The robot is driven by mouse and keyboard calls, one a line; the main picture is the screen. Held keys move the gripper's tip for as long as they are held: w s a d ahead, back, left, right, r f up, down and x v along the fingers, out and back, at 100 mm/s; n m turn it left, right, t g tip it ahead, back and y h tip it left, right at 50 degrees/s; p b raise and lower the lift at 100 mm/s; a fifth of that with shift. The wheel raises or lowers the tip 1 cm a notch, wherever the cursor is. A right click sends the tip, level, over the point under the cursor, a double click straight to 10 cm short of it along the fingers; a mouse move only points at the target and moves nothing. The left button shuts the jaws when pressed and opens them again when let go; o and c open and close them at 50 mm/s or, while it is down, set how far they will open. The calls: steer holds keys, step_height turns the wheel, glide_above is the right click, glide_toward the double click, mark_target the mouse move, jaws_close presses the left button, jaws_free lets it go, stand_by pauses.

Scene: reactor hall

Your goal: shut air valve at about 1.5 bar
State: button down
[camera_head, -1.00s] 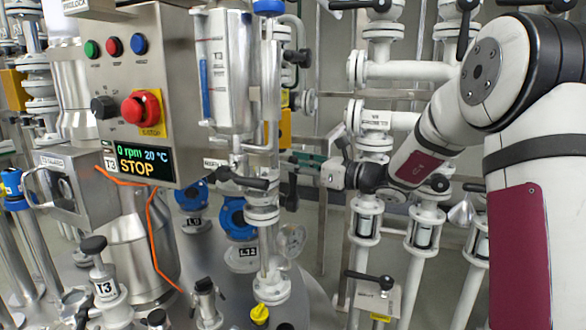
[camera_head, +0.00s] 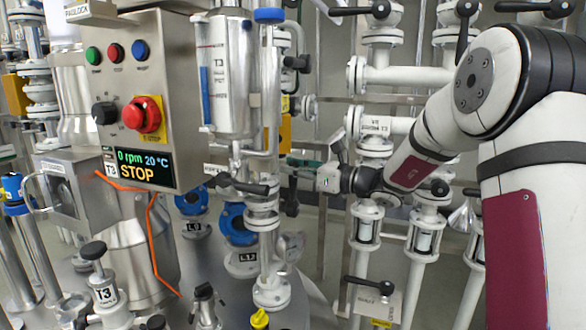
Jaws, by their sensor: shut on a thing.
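My gripper (camera_head: 302,163) reaches in from the right, level, at mid-height beside the upright white pipe (camera_head: 268,120). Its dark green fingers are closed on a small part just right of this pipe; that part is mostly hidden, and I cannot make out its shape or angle. I take it to be the air valve's handle, but no readable label confirms this. A black lever (camera_head: 242,186) sticks out to the left of the same pipe, below finger height. A small round gauge (camera_head: 291,246) is lower right of the pipe; its needle and pressure are unreadable.
A control box (camera_head: 150,70) with buttons and a display reading 0 rpm, 20 °C and STOP stands left of the pipe. A sight vessel marked T3 (camera_head: 228,80) hangs between them. White valve piping (camera_head: 385,72) stands behind my forearm. A yellow knob (camera_head: 259,319) is low in front.

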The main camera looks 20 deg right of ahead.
steer(key=shift+r+p, duration=0.1)
steer(key=shift+p, duration=0.2)
steer(key=w+d+m+p, duration=0.1)
steer(key=p, duration=0.3)
steer(key=shift+w+m+p, duration=0.2)
steer(key=shift+m+p, duration=0.1)
steer(key=shift+m, duration=0.1)
steer(key=w+d+f+m+g+p, duration=0.1)
steer(key=w+d+f+m+p, duration=0.1)
steer(key=p, duration=0.7)
steer(key=shift+w+d+f+m+p, duration=0.4)
steer(key=shift+w+d+m, duration=0.25)
steer(key=shift+w+m, duration=0.85)
steer(key=shift+s+m, duration=0.3)
steer(key=shift+s, duration=0.05)
steer(key=c, duration=1.5)
jaws_free()
steer(key=shift+o, duration=0.2)
